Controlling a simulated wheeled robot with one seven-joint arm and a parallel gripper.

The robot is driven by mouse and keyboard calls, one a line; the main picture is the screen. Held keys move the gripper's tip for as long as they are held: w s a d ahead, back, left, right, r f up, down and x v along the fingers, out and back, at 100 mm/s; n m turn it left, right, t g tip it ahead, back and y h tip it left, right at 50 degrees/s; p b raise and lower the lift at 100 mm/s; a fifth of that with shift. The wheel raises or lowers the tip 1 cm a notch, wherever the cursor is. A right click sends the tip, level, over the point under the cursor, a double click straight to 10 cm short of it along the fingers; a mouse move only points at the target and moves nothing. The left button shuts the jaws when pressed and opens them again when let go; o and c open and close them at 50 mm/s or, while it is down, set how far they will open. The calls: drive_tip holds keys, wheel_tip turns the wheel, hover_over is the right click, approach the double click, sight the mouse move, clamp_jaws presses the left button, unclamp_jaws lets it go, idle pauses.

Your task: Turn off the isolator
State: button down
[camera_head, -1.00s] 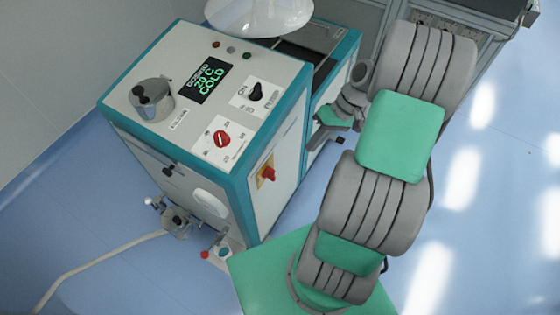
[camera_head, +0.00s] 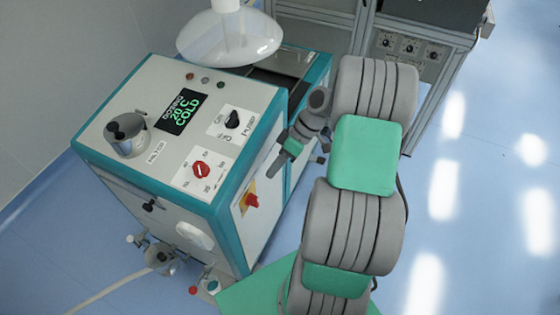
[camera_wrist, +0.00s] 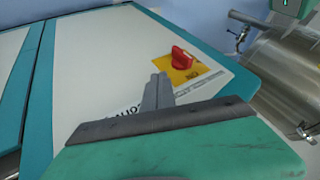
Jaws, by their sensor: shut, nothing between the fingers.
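The isolator is a red rotary knob (camera_head: 251,201) on a yellow plate, on the side panel of the white and teal machine (camera_head: 262,228). In the wrist view the red knob (camera_wrist: 182,58) stands out from its yellow plate (camera_wrist: 188,73), with a partly hidden printed label beside it. My gripper (camera_head: 273,168) is above and right of the knob in the head view, beside the side panel. In the wrist view the shut, empty fingers (camera_wrist: 160,85) point toward the plate. They appear short of the knob; the exact gap is hard to tell.
The machine's top carries a metal pot (camera_head: 128,136), a display (camera_head: 181,111) reading COLD, a black pump switch (camera_head: 232,120) and another red knob (camera_head: 201,170). A white dome (camera_head: 230,38) hangs behind. Cabinets stand at the back; open floor lies to the right.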

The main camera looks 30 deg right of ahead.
sight(254, 201)
drive_tip(key=s+a+f, duration=0.2)
drive_tip(key=a, duration=0.3)
drive_tip(key=shift+s+f+p, duration=0.2)
drive_tip(key=shift+f+p, duration=0.15)
drive_tip(key=shift+p, duration=0.05)
drive_tip(key=shift+w+a, duration=0.1)
